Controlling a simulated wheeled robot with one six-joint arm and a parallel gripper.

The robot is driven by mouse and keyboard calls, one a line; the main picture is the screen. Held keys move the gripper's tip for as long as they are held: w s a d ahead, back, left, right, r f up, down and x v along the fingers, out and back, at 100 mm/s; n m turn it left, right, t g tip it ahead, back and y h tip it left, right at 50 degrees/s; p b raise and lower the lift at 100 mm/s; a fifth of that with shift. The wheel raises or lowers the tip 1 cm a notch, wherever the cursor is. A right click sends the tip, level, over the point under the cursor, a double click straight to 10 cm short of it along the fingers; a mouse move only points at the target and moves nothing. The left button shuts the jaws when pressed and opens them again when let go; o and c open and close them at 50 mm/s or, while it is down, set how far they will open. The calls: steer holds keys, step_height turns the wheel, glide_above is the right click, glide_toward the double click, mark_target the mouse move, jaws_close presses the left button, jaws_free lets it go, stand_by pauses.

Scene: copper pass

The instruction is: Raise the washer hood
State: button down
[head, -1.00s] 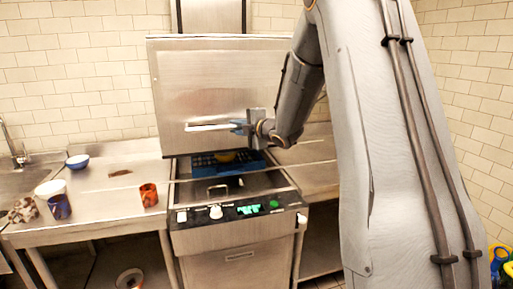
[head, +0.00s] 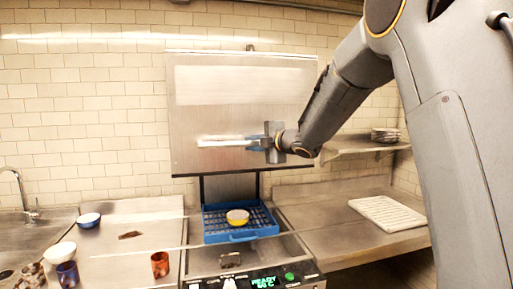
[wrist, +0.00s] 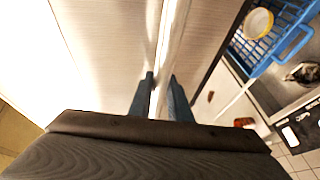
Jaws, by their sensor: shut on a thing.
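The washer hood (head: 240,110) is a large stainless steel box, raised well above the washer bed in the head view. Its handle bar (head: 222,142) runs across its front face. My gripper (head: 256,143) is at the bar's right end with its fingers shut on it. In the wrist view my gripper's two blue fingers (wrist: 160,95) sit on either side of the pale bar, and the hood face (wrist: 110,40) fills much of the picture. A blue rack (head: 230,234) stands under the hood, with a yellow and white bowl (head: 238,216) in it.
The washer's front panel (head: 255,279) reads READY. The left counter (head: 125,255) holds bowls and cups, including an orange cup (head: 160,264). The right counter (head: 340,228) carries a white ribbed tray (head: 388,213). A wall shelf (head: 365,147) holds stacked plates behind my arm.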

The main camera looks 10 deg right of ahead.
steer(key=shift+a, duration=0.1)
steer(key=c, duration=1.6)
jaws_free()
steer(key=shift+c, duration=0.2)
steer(key=shift+s+d+r+b, duration=0.1)
steer(key=shift+s+d+b, duration=0.2)
steer(key=shift+s+d, duration=0.15)
steer(key=b+v, duration=0.2)
steer(key=v, duration=0.4)
steer(key=shift+s, duration=0.3)
steer(key=shift+d, duration=0.1)
